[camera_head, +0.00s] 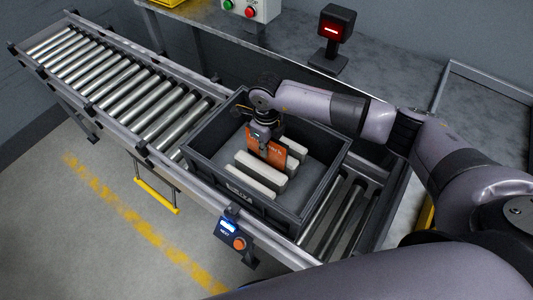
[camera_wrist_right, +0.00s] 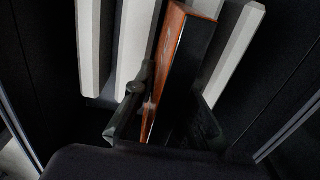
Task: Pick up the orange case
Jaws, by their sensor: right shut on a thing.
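The orange case (camera_head: 268,145) stands upright inside a dark grey crate (camera_head: 208,139) in the head view, among several pale blocks. My right gripper (camera_head: 267,150) reaches down into the crate from above and is shut on the case. In the right wrist view, the case (camera_wrist_right: 172,50) appears edge-on as a thin orange strip with a dark side, between the fingers of my right gripper (camera_wrist_right: 160,122). The fingers hide part of the case. I cannot tell whether its bottom touches the crate floor. My left gripper is in neither view.
Pale blocks (camera_head: 260,173) stand close beside the case. The crate sits on a roller conveyor (camera_head: 110,80). A small panel with an orange button (camera_head: 239,243) is at the conveyor's front edge. A scanner with a red light (camera_head: 332,30) stands on the bench behind.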

